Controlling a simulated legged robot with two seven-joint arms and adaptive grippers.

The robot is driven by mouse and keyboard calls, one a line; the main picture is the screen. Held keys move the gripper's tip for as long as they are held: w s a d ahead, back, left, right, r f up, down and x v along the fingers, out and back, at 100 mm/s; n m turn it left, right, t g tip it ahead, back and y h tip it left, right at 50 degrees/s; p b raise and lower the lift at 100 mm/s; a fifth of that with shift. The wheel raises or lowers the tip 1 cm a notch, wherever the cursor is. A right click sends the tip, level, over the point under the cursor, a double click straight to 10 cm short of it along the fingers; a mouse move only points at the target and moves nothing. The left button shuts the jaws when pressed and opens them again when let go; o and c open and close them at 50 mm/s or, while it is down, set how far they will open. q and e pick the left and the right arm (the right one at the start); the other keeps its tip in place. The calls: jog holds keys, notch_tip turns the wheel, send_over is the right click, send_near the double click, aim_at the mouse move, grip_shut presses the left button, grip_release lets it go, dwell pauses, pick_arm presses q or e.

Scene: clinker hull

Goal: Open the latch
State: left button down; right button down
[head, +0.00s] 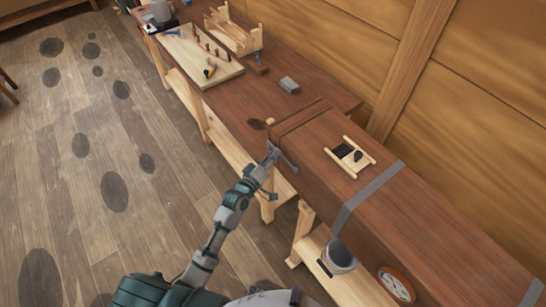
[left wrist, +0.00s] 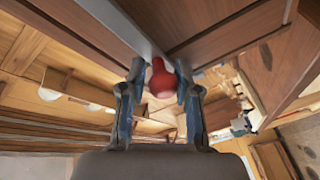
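My left gripper (head: 277,160) reaches the near side edge of the brown wooden hull or chest (head: 325,165) in the head view. In the left wrist view its two fingers (left wrist: 158,88) stand apart, with a round red knob (left wrist: 161,80) between or just beyond their tips. I cannot tell whether they touch it. The knob sits against a pale metal strip and brown planks. A pale wooden frame with a dark panel (head: 345,150) and a small dark knob (head: 358,156) lies on the chest top. I cannot tell which part is the latch. My right gripper is out of view.
A grey strap (head: 372,192) crosses the chest. A pale board with tools (head: 200,58), a wooden rack (head: 232,32) and a grey block (head: 289,85) lie on the bench. The floor at left is open.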

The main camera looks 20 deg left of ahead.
pick_arm(q)
jog(key=shift+s+d+f, duration=0.1)
jog(key=shift+d+f, duration=0.05)
jog(key=shift+f, duration=0.15)
jog(key=shift+a, duration=0.2)
jog(key=shift+d+m, duration=0.1)
jog(key=shift+m, duration=0.2)
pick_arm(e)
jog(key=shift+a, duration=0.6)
pick_arm(q)
jog(key=shift+r, duration=0.2)
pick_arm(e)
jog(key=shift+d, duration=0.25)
